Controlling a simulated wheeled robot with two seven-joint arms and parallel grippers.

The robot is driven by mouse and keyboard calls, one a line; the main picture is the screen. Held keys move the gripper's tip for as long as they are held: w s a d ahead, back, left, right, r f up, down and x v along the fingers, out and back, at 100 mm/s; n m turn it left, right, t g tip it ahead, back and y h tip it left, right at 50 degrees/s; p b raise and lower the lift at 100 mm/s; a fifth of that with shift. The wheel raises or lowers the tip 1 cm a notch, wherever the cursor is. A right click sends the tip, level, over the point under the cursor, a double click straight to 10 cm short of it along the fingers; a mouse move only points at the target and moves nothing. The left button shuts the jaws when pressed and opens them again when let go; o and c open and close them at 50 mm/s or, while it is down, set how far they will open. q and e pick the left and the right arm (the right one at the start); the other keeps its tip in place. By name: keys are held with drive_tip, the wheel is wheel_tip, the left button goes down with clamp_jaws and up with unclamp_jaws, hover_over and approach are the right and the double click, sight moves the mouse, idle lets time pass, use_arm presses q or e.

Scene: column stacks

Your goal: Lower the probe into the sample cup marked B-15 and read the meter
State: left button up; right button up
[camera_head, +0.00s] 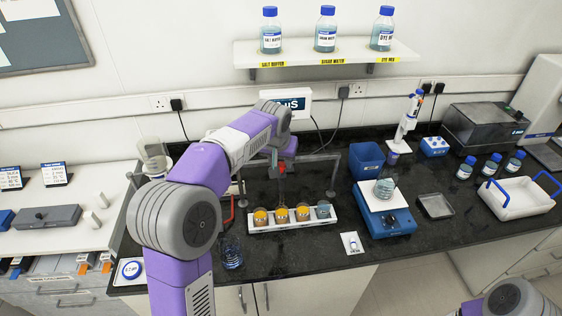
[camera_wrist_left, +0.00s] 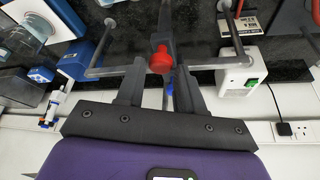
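The probe (camera_head: 282,169) shows a red cap below my left gripper (camera_head: 281,160), above the row of cups; its tip is hard to make out. In the left wrist view the red cap (camera_wrist_left: 161,60) sits between the two dark fingertips (camera_wrist_left: 161,68), which appear closed on it. The sample cups (camera_head: 281,215) stand in a white rack (camera_head: 292,227); three hold orange liquid and the right one looks bluish. Their marks are too small to read, so I cannot pick out B-15. The meter (camera_head: 292,103) is partly hidden by my arm; only "µS" is readable. My right gripper is out of view.
A grey stand frame (camera_head: 333,170) is around the probe. The counter front is mostly clear.

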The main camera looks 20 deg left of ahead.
use_arm(q)
drive_tip(key=shift+o, duration=1.3)
drive_tip(key=shift+s, duration=0.1)
drive_tip(key=shift+f, duration=0.1)
drive_tip(key=v, duration=0.7)
drive_tip(key=shift+r+p, duration=0.35)
